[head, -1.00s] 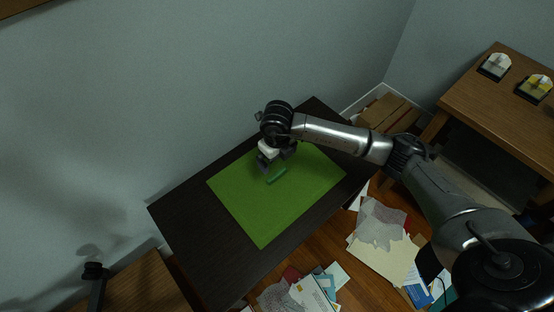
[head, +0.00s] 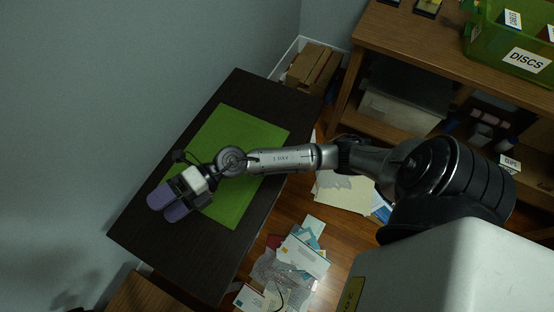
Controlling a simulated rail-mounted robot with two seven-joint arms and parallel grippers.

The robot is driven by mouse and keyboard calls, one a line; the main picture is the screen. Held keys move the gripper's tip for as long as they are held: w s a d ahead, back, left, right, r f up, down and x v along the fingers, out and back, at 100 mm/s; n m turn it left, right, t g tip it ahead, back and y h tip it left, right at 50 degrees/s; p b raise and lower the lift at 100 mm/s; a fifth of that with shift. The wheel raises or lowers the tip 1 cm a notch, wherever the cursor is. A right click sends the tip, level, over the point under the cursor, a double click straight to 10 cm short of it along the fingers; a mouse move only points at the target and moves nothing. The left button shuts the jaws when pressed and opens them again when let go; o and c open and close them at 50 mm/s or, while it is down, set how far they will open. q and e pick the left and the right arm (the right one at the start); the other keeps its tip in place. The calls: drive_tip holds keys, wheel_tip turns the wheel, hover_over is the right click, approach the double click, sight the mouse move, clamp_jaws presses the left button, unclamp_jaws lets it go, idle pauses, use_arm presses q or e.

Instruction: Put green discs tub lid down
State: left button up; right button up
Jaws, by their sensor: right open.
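The green discs tub (head: 482,45) stands on the wooden shelf unit at the upper right, cut off by the frame edge. It bears a white DISCS label, and labelled items show at its open top. I cannot make out a separate lid in this view. My right gripper (head: 168,205) is over the left part of the dark table, beside the green mat (head: 232,205). Its two purple finger pads are open, with nothing visible between them. My wrist and arm hide part of the mat. My left gripper is not in view.
The dark table (head: 185,262) is otherwise bare where it shows. Papers and envelopes (head: 300,258) litter the floor to its right. Cardboard boxes (head: 308,66) stand by the wall behind it. The wooden shelf unit (head: 395,35) holds bins and small items below.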

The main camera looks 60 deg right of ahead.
drive_tip(key=d+r+m+t+h, duration=0.2)
drive_tip(key=d+m+t+h, duration=0.55)
drive_tip(key=m+t, duration=0.7)
drive_tip(key=s+d+f+m+g+h, duration=0.4)
drive_tip(key=d+f+m+g+h, duration=0.3)
drive_tip(key=f+m+h, duration=0.5)
drive_tip(key=s+f+m+g+y, duration=0.1)
drive_tip(key=s+f+g, duration=0.3)
drive_tip(key=s, duration=0.5)
drive_tip(key=s+f+m+g+y, duration=0.1)
drive_tip(key=s+f+m+g, duration=0.1)
drive_tip(key=s+f+g, duration=0.2)
drive_tip(key=s+g, duration=0.3)
drive_tip(key=s, duration=0.3)
drive_tip(key=shift+a+f+m, duration=0.15)
drive_tip(key=shift+m, duration=0.2)
